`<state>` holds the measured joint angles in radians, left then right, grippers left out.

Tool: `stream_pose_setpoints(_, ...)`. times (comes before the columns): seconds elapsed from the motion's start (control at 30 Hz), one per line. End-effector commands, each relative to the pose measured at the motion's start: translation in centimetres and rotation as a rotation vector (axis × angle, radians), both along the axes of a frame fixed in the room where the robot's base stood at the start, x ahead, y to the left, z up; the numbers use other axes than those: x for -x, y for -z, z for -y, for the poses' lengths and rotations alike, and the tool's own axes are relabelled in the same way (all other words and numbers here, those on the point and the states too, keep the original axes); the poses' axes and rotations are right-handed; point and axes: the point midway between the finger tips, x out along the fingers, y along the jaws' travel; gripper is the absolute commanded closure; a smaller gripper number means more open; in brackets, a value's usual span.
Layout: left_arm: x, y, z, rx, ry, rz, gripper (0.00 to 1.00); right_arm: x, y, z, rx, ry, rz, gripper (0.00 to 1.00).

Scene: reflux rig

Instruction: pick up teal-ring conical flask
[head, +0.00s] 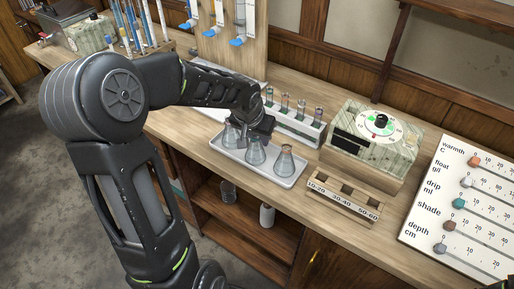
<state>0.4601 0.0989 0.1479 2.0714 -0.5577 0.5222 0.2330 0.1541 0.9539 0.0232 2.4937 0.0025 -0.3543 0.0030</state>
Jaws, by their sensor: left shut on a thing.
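Three clear conical flasks are at a pale tray (275,179) on the bench: a left flask (230,137), a middle flask (255,155) and a right flask (285,162). Ring colours are too small to tell, so I cannot pick out the teal one by colour. My left gripper (261,138) reaches in from the left and is shut on the neck of the middle flask, which is upright. The gripper hides that flask's top. I cannot tell whether its base touches the tray. My right gripper is not in view.
A white rack (296,125) of vials stands behind the tray. To the right are a dial box (378,135), a wooden block with labelled slots (343,197) and a slider board (462,205). A rack of rods (140,45) stands at the back left. Shelves lie below the bench.

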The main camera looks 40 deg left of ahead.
Motion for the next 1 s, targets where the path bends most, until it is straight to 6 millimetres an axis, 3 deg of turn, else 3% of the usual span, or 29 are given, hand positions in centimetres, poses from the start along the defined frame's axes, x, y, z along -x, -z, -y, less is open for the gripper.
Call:
stream_pose_setpoints(0.63, 0.1, 0.1, 0.0, 0.001, -0.001, -0.005, 1.00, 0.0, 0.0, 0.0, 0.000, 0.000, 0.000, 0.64)
stream_pose_setpoints(1.0, 0.0, -1.5, -0.1, -0.002, -0.001, 0.000, 1.00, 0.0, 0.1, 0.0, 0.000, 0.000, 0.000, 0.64)
